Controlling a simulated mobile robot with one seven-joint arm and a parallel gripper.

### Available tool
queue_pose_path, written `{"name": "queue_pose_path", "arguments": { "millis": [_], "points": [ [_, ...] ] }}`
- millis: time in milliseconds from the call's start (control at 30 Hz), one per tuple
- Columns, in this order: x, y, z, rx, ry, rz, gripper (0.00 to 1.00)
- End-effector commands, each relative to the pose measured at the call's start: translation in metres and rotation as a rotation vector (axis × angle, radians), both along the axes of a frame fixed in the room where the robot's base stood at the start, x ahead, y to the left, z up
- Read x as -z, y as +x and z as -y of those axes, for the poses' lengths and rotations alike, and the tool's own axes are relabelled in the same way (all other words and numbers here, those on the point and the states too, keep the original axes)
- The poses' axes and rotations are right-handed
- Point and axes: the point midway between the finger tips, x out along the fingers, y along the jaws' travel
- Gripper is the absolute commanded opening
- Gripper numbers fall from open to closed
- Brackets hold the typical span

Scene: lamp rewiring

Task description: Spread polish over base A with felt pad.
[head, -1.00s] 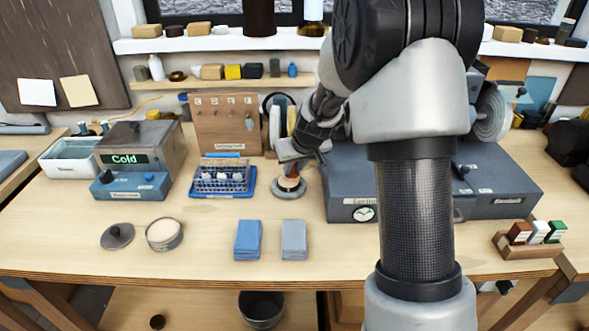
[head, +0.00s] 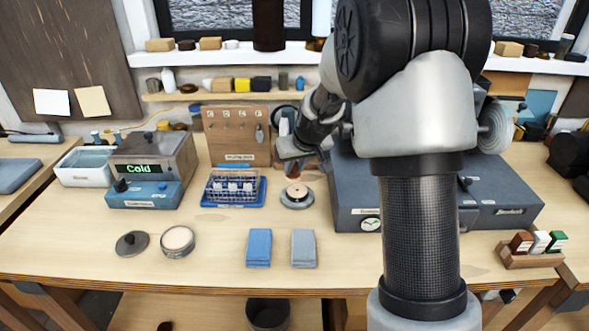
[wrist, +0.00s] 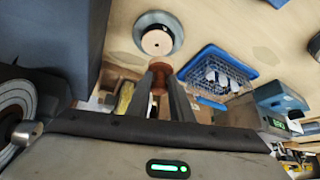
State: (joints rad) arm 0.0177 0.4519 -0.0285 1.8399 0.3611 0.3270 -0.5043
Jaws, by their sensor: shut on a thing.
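A round base with a pale top and a small dark hole (head: 297,191) sits in a grey ring on the bench; it also shows in the wrist view (wrist: 157,40). I take it for base A, but I see no label. My gripper (head: 293,168) is shut on a small reddish-brown piece, seemingly the felt pad (wrist: 160,78). In the wrist view the pad is between the fingertips (wrist: 160,72), just beside the base in the picture. In the head view it appears just above the base, apart from it. The pad's underside is hidden.
An open tin with cream-coloured contents (head: 178,241) stands by its dark lid (head: 132,244). Blue (head: 258,248) and grey (head: 303,248) cloths lie in front. A wire rack on a blue tray (head: 233,187) is left of the base; a dark grey unit (head: 350,190) is right.

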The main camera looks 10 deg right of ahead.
Motion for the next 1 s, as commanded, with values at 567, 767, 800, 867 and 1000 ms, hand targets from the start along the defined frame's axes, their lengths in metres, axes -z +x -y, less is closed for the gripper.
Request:
{"name": "queue_pose_path", "arguments": {
  "millis": [567, 767, 800, 867, 1000],
  "points": [
    [-0.034, 0.002, 0.002, 0.0, -0.001, 0.001, 0.0],
    [-0.034, 0.002, 0.002, 0.0, -0.001, 0.001, 0.0],
    [-0.034, 0.002, 0.002, 0.0, -0.001, 0.001, 0.0],
    [-0.035, 0.002, 0.001, 0.0, -0.001, 0.002, 0.0],
    [-0.043, -0.006, 0.0, 0.001, -0.001, 0.002, 0.0]
  ]
}}
